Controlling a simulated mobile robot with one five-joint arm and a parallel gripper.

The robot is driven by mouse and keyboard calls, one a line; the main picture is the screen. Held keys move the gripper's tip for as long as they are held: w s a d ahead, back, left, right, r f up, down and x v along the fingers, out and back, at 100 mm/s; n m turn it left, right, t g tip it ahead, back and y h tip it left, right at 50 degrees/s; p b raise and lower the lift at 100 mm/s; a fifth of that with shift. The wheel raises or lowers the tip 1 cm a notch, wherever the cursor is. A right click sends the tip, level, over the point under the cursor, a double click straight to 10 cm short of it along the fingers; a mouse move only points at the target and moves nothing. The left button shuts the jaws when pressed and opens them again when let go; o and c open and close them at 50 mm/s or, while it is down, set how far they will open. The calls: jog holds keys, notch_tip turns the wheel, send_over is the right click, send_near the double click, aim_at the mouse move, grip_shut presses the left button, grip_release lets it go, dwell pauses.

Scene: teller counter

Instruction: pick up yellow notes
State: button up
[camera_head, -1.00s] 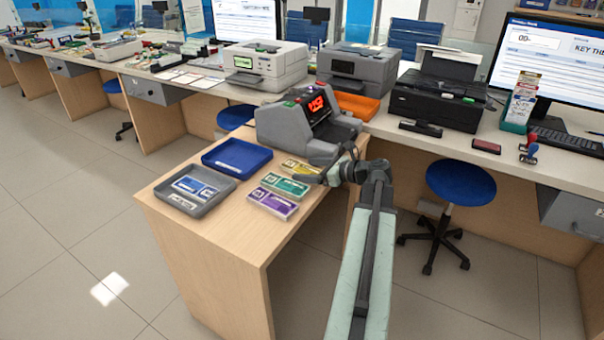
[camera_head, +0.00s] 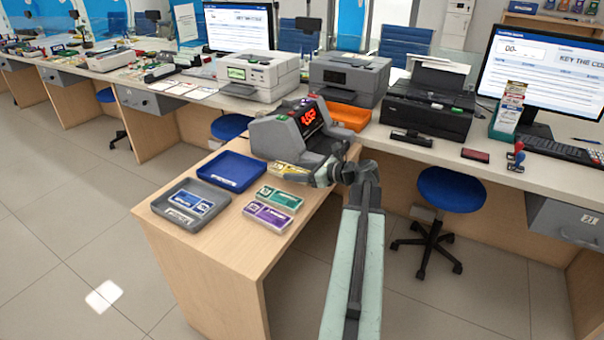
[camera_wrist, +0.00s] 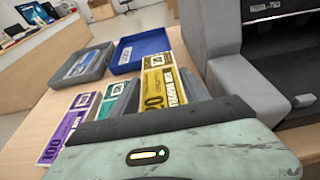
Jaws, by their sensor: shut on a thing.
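The yellow notes (camera_head: 287,169) are a flat bundle at the front foot of the grey counting machine, partly covered by my gripper in the head view. In the wrist view the yellow notes (camera_wrist: 160,82) stick out beyond the fingers. My gripper (camera_head: 298,174) is shut on them; in the wrist view its two grey fingers (camera_wrist: 161,92) lie along either side of the bundle. I cannot tell whether the bundle is clear of the wood top. The green notes (camera_head: 278,197) and purple notes (camera_head: 268,214) lie apart, nearer the desk's front.
The counting machine (camera_head: 270,139) with a red display stands close beside my gripper. An empty blue tray (camera_head: 231,184) and a grey tray (camera_head: 171,217) holding blue notes are to the left. Printers and an orange tray (camera_head: 349,117) are behind. The desk's front left is bare.

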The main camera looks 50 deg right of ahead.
jog(key=w+a, duration=0.2)
jog(key=w, duration=0.2)
jog(key=w+a, duration=0.2)
jog(key=w, duration=0.2)
jog(key=w+a+r+p, duration=0.1)
jog(key=w+a, duration=0.1)
jog(key=w, duration=0.3)
notch_tip(320, 180, up, 21)
jog(key=p, duration=2)
jog(key=shift+f+p, duration=0.2)
jog(key=shift+p, duration=0.2)
